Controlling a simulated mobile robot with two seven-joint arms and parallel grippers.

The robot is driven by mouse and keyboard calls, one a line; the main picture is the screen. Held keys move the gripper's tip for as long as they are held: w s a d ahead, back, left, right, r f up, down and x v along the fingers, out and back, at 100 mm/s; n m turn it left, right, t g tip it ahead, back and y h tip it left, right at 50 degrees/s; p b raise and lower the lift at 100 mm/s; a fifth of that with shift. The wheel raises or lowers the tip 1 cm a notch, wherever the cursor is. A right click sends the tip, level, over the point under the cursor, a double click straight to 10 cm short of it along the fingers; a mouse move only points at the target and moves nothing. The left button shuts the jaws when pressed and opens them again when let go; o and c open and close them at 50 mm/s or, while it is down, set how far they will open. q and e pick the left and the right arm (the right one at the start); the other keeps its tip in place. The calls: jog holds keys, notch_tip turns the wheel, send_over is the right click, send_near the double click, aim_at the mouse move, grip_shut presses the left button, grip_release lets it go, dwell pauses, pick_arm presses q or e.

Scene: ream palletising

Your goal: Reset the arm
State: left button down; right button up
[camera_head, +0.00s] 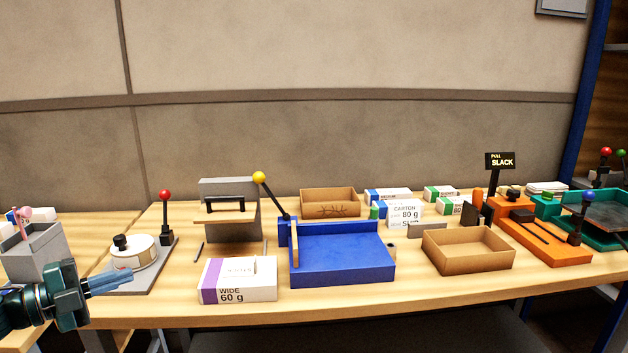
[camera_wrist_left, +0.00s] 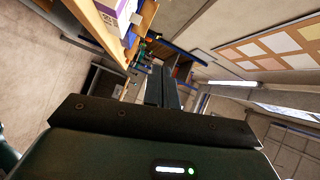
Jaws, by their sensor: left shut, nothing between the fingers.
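My left gripper (camera_head: 108,281) comes in at the lower left of the head view, in front of the table's front left part. Its fingers are together and point right, with nothing between them. In the left wrist view the shut fingers (camera_wrist_left: 163,88) point away over a tilted view of the room, beside the table edge. My right gripper is in neither view.
The wooden table (camera_head: 330,308) holds a purple-and-white ream (camera_head: 238,279), a blue tray (camera_head: 343,257), cardboard boxes (camera_head: 467,249) and (camera_head: 330,203), and an orange device (camera_head: 545,240). A round white dispenser (camera_head: 134,252) with a red-knobbed lever (camera_head: 165,215) is nearest my left gripper.

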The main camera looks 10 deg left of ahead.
pick_arm(q)
jog(key=s+d+f+n+t+y+p, duration=0.1)
jog(key=s+d+f+n+y+p, duration=0.15)
jog(key=d+f+n, duration=0.45)
jog(key=s+d+f+n+t+y+p, duration=0.1)
jog(key=s+d+f+n+y, duration=0.35)
jog(key=f, duration=0.45)
jog(key=s+d+f+n+g+p, duration=0.1)
jog(key=s+d+f+n+g, duration=0.1)
jog(key=s+d, duration=0.4)
jog(key=s+d+f+n+g+y+p, duration=0.1)
jog(key=s+d+f+n, duration=0.3)
jog(key=d, duration=0.6)
jog(key=s+n+g, duration=0.1)
jog(key=s+n, duration=0.1)
jog(key=n, duration=0.1)
jog(key=shift+s+f+g, duration=0.2)
jog(key=shift+s+g, duration=0.05)
jog(key=shift+g, duration=0.05)
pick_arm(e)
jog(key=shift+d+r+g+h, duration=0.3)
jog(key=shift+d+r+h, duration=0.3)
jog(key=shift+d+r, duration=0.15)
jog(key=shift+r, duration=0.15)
pick_arm(q)
jog(key=shift+d, duration=0.1)
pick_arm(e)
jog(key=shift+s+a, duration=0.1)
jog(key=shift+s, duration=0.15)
